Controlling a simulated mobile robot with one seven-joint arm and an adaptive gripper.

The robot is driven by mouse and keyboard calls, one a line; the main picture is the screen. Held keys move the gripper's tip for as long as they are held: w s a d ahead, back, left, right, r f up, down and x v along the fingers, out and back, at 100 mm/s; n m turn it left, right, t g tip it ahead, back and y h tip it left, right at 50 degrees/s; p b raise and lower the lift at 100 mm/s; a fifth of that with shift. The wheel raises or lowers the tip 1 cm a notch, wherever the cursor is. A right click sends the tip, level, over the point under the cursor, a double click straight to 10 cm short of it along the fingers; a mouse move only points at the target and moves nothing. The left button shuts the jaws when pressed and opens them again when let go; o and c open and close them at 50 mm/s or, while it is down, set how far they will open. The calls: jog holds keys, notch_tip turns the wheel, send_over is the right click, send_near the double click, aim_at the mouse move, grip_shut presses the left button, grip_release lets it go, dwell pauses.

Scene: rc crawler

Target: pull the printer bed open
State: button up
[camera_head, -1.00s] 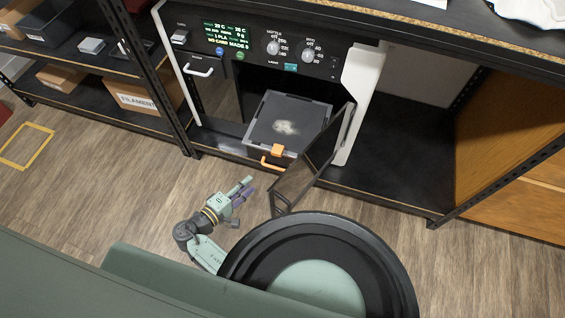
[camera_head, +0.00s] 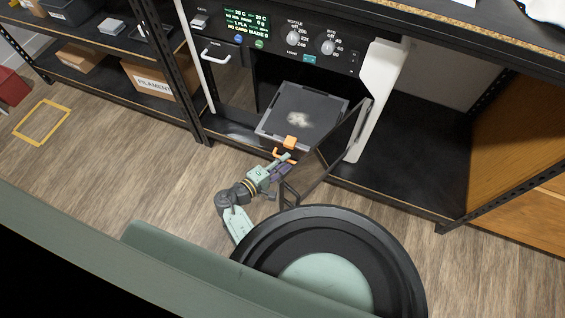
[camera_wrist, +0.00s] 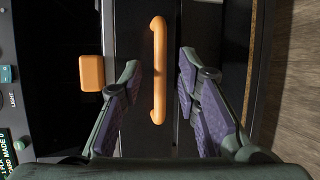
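The printer bed (camera_head: 318,105) is a flat dark plate with a pale smudge, sitting in the printer's open front. An orange block (camera_head: 291,142) is on its front edge, and it also shows in the wrist view (camera_wrist: 91,73). The orange bar handle (camera_wrist: 158,70) lies between the fingers of my gripper (camera_wrist: 157,95) in the wrist view, with gaps on both sides. My gripper is open, and the fingers do not touch the handle. In the head view my gripper (camera_head: 287,164) is at the front of the bed, covering part of the handle.
The printer's dark door (camera_head: 325,155) hangs open just right of my gripper. A panel with knobs and a display (camera_head: 290,35) is above the bed. A shelf with a filament box (camera_head: 152,85) stands at left.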

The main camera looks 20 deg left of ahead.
jog(key=shift+c, duration=0.2)
grip_shut()
dwell(0.6)
